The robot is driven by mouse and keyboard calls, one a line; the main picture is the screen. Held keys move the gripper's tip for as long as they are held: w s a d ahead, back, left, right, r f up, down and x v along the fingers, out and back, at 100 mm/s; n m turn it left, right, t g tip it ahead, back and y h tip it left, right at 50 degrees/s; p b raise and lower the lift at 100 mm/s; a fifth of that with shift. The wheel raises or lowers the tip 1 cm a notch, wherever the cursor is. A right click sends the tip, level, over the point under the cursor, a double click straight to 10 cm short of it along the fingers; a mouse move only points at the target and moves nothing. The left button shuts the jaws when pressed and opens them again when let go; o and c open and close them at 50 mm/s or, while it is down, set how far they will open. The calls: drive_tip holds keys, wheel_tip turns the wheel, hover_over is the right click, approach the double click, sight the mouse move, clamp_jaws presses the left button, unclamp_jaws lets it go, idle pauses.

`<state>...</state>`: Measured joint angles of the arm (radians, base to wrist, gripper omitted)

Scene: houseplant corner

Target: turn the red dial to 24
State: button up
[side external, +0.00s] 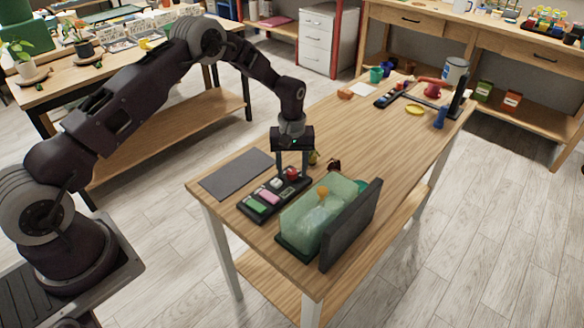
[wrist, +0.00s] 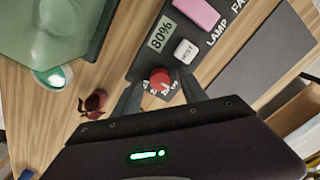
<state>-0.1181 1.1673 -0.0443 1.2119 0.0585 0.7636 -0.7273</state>
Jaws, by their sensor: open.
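The red dial (wrist: 160,80) sits at the end of a dark control panel (wrist: 142,66). White markings surround the dial but are too small and partly hidden to read. In the side view, the dial (side external: 292,174) is at the panel's far end. My gripper (wrist: 161,80) is open, pointing down, with one finger on each side of the dial. I cannot tell whether either finger touches it. The panel also carries a white MIST button (wrist: 186,51), a pink switch (wrist: 196,13) and a display reading 80% (wrist: 161,33).
A translucent green case (side external: 318,215) and an upright dark board (side external: 352,225) stand close beside the panel. A grey mat (side external: 237,173) lies on the other side. A small dark red object (wrist: 94,103) lies near my gripper. The table's middle is mostly clear.

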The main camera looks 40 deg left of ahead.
clamp_jaws()
drive_tip(key=shift+m, duration=0.3)
drive_tip(key=m, duration=0.8)
drive_tip(key=shift+r+m, duration=0.1)
drive_tip(key=shift+m, duration=0.2)
drive_tip(key=m, duration=1)
drive_tip(key=shift+w+m, duration=0.1)
drive_tip(key=shift+m, duration=2.1)
